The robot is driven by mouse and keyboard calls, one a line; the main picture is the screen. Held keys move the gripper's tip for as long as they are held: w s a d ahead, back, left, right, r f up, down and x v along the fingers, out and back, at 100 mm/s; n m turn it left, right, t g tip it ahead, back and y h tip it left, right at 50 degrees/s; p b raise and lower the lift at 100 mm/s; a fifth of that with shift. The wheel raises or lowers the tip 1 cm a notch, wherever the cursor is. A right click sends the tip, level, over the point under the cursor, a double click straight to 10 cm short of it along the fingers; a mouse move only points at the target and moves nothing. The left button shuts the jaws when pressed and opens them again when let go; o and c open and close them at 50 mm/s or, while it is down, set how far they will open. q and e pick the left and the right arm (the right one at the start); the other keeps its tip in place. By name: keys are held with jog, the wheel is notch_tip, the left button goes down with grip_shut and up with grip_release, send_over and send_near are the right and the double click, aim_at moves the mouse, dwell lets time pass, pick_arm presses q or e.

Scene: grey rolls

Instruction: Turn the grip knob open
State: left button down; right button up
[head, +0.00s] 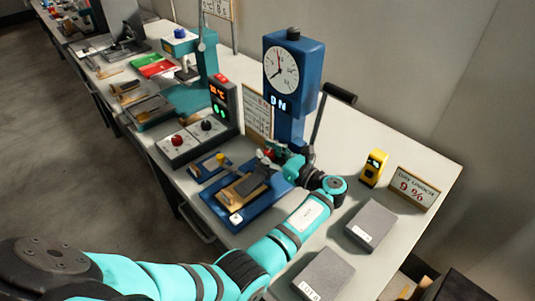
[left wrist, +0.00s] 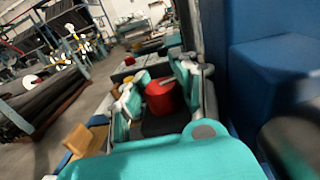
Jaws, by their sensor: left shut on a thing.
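The blue testing machine (head: 290,75) with a round dial stands on the bench, a wood-coloured block and dark strip on its blue base. My left gripper (head: 267,157) is low at the front of its column. In the left wrist view a red knob (left wrist: 160,96) sits between the teal finger pads of my left gripper (left wrist: 158,90), which is shut on it. I take this to be the grip knob; in the head view the fingers mostly hide it. How far it is turned cannot be told. My right gripper is not in view.
A control box (head: 183,143) with red and black knobs stands left of the machine. Two grey blocks (head: 371,226) (head: 325,273), a yellow device (head: 375,167) and a sign (head: 413,188) are at the right. A black lever (head: 338,93) sticks out beside the column.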

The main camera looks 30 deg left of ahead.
pick_arm(q)
jog(key=shift+d+f, duration=0.15)
jog(key=shift+f, duration=0.1)
jog(key=c, duration=1.4)
grip_release()
jog(key=o, duration=0.5)
jog(key=shift+s+d+r, duration=0.1)
jog(key=shift+r, duration=0.1)
